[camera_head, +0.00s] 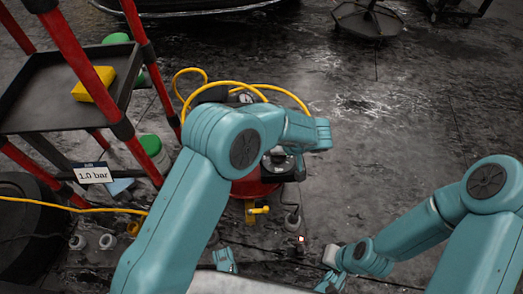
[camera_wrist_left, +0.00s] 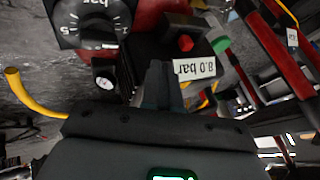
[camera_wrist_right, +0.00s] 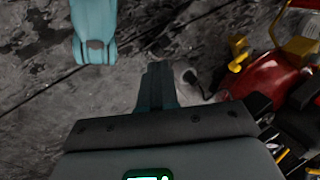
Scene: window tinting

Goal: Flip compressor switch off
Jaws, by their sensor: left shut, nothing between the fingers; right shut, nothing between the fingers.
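The red compressor (camera_head: 257,188) stands on the floor below my left arm, which hides much of it in the head view. In the left wrist view, a black switch box (camera_wrist_left: 168,47) with a red knob or button (camera_wrist_left: 185,43) shows at the top middle. My left gripper (camera_wrist_left: 158,68) is shut and empty, its fingertips close to the box's near side. I cannot tell whether they touch it. My right gripper (camera_wrist_right: 159,68) is shut and empty above the floor, apart from the compressor (camera_wrist_right: 268,88).
A dial marked bar (camera_wrist_left: 92,20), a smaller gauge (camera_wrist_left: 104,77) and an "8.0 bar" label (camera_wrist_left: 195,67) lie near the left fingers. Yellow hose (camera_head: 190,75) loops around the compressor. A red-framed cart (camera_head: 60,85) stands left. Floor (camera_head: 400,130) is clear to the right.

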